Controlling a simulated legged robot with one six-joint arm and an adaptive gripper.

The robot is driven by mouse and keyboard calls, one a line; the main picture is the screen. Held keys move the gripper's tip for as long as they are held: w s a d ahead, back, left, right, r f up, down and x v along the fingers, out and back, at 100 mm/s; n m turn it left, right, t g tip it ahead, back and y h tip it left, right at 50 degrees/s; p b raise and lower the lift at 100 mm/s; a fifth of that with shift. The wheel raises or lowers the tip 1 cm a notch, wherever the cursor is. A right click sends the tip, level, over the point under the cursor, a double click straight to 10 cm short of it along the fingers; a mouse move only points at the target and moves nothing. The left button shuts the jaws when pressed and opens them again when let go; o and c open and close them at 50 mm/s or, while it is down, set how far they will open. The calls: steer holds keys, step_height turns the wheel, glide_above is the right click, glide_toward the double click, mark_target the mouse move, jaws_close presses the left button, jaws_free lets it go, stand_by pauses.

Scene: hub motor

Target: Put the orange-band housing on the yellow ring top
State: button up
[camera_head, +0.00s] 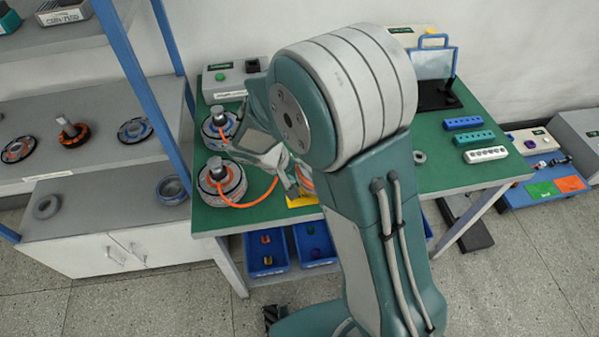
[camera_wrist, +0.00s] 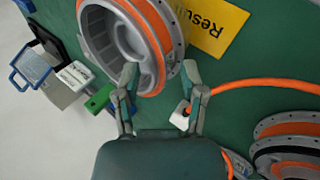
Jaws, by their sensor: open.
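The orange-band housing (camera_wrist: 95,25) is a grey, open round shell with an orange band. In the wrist view it lies at the top, beside a yellow card (camera_wrist: 218,22) lettered "Resu...". In the head view only a sliver of the housing (camera_head: 306,178) shows behind my arm, near the yellow card (camera_head: 302,201). My gripper (camera_wrist: 160,75) is open, its fingertips at the near edge of the housing, with no grip on it visible. It also shows in the head view (camera_head: 288,182), partly hidden. I cannot make out a yellow ring; the card is the yellow thing visible there.
Two round motor units, a near one (camera_head: 222,182) and a far one (camera_head: 219,130), stand left on the green table (camera_head: 455,178). An orange cable (camera_wrist: 250,84) runs close to my gripper. Blue and white blocks (camera_head: 474,139) lie right. A shelf post (camera_head: 172,90) rises at left.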

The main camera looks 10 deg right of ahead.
steer(key=v, duration=1.1)
steer(key=s+d+r+m+t+y, duration=0.1)
steer(key=s+d+r+t+y, duration=0.1)
steer(key=s+d+r, duration=0.4)
steer(key=s+d+r+m+t+y, duration=0.1)
steer(key=s+d+r+y, duration=0.3)
steer(key=s, duration=0.7)
step_height(320, 180, up, 2)
steer(key=shift+d+r+m+t+y, duration=0.25)
steer(key=shift+d+m+t, duration=0.2)
steer(key=shift+d, duration=0.75)
